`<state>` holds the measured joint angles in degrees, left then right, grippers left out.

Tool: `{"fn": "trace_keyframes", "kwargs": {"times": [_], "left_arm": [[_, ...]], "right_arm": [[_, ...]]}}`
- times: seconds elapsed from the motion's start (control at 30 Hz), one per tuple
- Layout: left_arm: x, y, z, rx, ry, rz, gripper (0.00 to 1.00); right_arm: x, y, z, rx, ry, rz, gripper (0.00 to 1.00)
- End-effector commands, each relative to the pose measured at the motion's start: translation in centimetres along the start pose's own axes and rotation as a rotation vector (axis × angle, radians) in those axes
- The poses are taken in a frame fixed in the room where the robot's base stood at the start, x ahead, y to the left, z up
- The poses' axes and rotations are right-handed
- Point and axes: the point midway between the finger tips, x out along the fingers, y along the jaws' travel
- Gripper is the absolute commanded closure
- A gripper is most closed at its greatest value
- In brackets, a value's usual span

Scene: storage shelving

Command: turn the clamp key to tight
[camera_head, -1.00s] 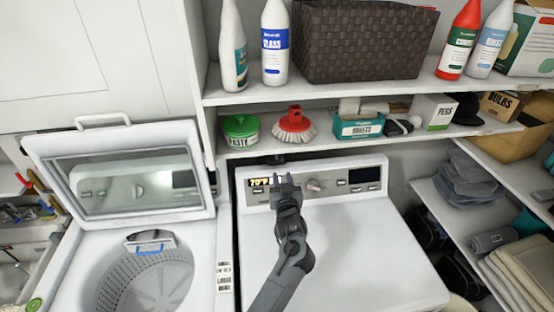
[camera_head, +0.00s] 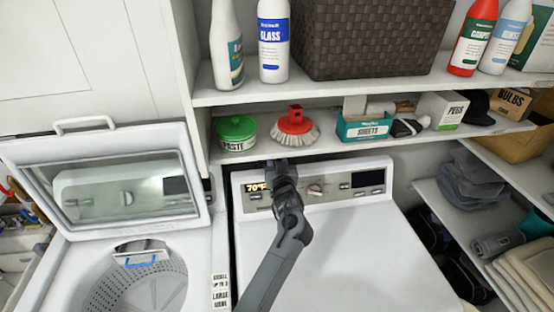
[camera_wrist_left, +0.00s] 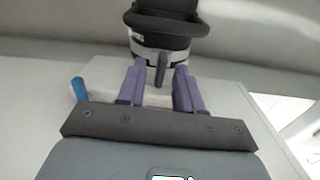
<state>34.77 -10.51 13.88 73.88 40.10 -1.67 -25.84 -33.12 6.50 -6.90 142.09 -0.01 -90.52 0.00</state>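In the left wrist view a dark clamp (camera_wrist_left: 168,22) with a silver band is at the top centre. Its short grey key (camera_wrist_left: 161,72) points down from the band. The two purple fingers of my left gripper (camera_wrist_left: 160,67) stand apart on either side of the key, with gaps visible at both sides. In the head view my left gripper (camera_head: 280,164) is at the back edge of the washer panel, under the lower shelf. There the arm covers the key, and the fingertips are hard to make out. My right gripper is in neither view.
The washer panel (camera_head: 341,187) with its knobs lies just below the gripper. The lower shelf (camera_head: 345,142) above it holds a green paste tub (camera_head: 237,132), a red brush (camera_head: 295,125) and boxes. An open-lidded washer (camera_head: 205,290) stands at left.

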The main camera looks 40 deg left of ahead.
Motion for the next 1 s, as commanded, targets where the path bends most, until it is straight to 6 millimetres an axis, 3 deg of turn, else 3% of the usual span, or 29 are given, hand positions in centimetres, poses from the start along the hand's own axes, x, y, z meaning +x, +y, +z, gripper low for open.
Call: {"fn": "trace_keyframes", "kwargs": {"times": [0.33, 0.57, 1.0], "left_arm": [[0.11, -0.04, 0.00, 0.000, 0.000, 0.000, 0.66], [0.09, -0.03, 0.01, 0.000, 0.000, 0.000, 1.00], [0.09, -0.02, -0.16, 0.040, 0.000, -0.001, 1.00]], "right_arm": [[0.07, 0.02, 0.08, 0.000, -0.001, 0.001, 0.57], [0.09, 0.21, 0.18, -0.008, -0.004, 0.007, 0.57], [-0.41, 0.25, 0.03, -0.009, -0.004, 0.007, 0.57]]}}
